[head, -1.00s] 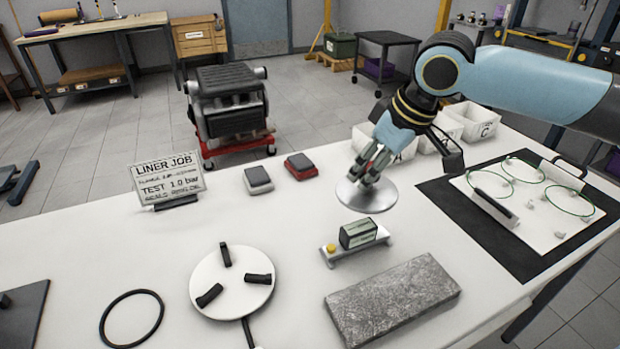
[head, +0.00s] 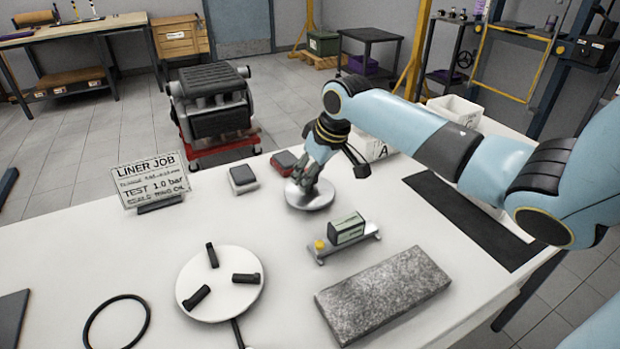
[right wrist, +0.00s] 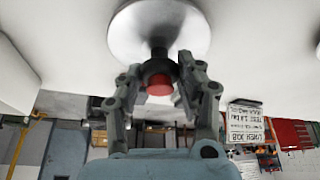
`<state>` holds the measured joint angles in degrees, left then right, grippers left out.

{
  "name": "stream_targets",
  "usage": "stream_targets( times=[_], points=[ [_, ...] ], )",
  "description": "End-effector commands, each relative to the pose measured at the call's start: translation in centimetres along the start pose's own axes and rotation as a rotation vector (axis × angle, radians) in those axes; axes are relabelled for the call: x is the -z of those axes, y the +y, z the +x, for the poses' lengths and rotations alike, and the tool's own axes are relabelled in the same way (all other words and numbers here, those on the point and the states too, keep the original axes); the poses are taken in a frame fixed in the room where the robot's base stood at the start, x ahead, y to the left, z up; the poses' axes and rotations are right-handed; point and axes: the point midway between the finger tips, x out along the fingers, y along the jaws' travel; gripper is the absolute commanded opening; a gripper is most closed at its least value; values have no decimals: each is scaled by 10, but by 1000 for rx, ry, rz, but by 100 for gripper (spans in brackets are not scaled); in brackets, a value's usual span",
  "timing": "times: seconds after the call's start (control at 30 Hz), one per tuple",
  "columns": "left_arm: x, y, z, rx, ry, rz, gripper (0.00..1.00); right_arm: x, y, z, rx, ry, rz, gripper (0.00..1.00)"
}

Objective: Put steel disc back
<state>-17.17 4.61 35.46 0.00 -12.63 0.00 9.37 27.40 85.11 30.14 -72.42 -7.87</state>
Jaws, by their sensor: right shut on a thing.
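The steel disc (head: 310,199) is a round shiny plate near the far edge of the white table, in front of the red-and-grey block. My right gripper (head: 306,180) is above it, shut on the stem at its centre. In the right wrist view the disc (right wrist: 125,35) shows with a dark collar and red-tipped stem (right wrist: 159,82) between the fingers of the right gripper (right wrist: 160,88). I cannot tell whether the disc touches the table. My left gripper is not in view.
A grey block (head: 243,179) and a red block (head: 283,161) sit close behind the disc. A sign (head: 152,182) stands at left. A small instrument (head: 346,230), a granite slab (head: 385,293) and a round three-jaw plate (head: 221,283) lie nearer. White bins (head: 453,112) stand at the back right.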

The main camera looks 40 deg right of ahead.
Motion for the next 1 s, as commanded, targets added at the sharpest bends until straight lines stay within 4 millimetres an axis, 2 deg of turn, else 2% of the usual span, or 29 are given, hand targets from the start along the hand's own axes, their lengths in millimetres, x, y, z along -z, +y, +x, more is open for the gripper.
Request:
stream_targets(
  times=[0.1,0.43,0.47,0.6,0.63,0.87,1.0],
  points=[
    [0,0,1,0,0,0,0,-3,0,8,-1,3,0,0],
    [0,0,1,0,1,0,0,-4,0,11,-1,2,0,0],
    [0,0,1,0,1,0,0,-5,0,11,-1,1,0,39],
    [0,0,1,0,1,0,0,-4,0,11,-1,1,0,57],
    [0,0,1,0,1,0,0,-4,0,11,-1,1,0,60],
    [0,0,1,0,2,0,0,-4,0,10,-1,1,0,60],
    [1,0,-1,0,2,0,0,-3,1,1,-3,3,-2,60]
  ],
)
